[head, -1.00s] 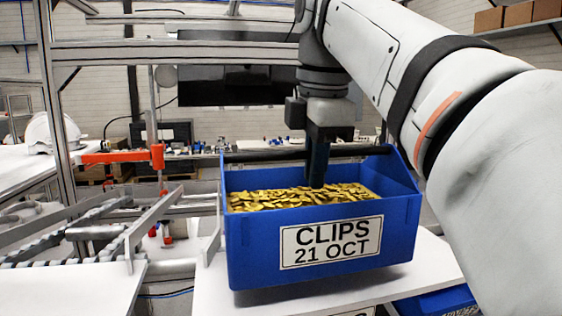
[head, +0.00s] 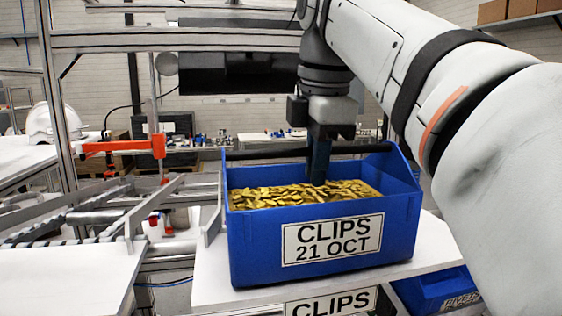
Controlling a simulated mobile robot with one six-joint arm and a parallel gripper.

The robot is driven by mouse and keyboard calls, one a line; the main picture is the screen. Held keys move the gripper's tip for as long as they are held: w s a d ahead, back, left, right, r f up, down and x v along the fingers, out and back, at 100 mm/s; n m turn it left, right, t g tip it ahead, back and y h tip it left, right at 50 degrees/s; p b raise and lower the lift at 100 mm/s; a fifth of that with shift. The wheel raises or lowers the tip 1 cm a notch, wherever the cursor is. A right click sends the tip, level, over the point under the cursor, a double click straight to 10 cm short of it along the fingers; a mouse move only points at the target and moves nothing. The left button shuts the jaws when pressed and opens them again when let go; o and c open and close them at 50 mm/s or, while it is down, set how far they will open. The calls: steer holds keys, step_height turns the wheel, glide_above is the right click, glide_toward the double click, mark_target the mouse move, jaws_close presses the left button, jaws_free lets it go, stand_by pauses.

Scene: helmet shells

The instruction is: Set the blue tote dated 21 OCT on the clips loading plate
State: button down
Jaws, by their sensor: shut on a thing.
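The blue tote (head: 255,245) holds gold clips (head: 300,195) and bears a white label reading CLIPS 21 OCT (head: 332,240). It is upright and sits in the middle of the head view. My gripper (head: 318,180) points down at the tote's black handle bar (head: 265,154) and is shut on it; the fingertips are partly hidden among the clips. The white clips loading plate (head: 210,290) is beneath the tote, with a CLIPS sign (head: 333,303) on its front. I cannot tell whether the tote's base touches the plate.
Another blue tote (head: 435,287) stands lower at the right, beside the plate. A roller conveyor (head: 95,217) with metal rails and an orange clamp (head: 125,146) are at the left. A white table (head: 70,280) is at the front left, and a white helmet shell (head: 50,122) lies behind.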

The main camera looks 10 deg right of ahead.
steer(key=shift+f, duration=0.35)
steer(key=c, duration=1.4)
jaws_free()
steer(key=shift+o, duration=0.2)
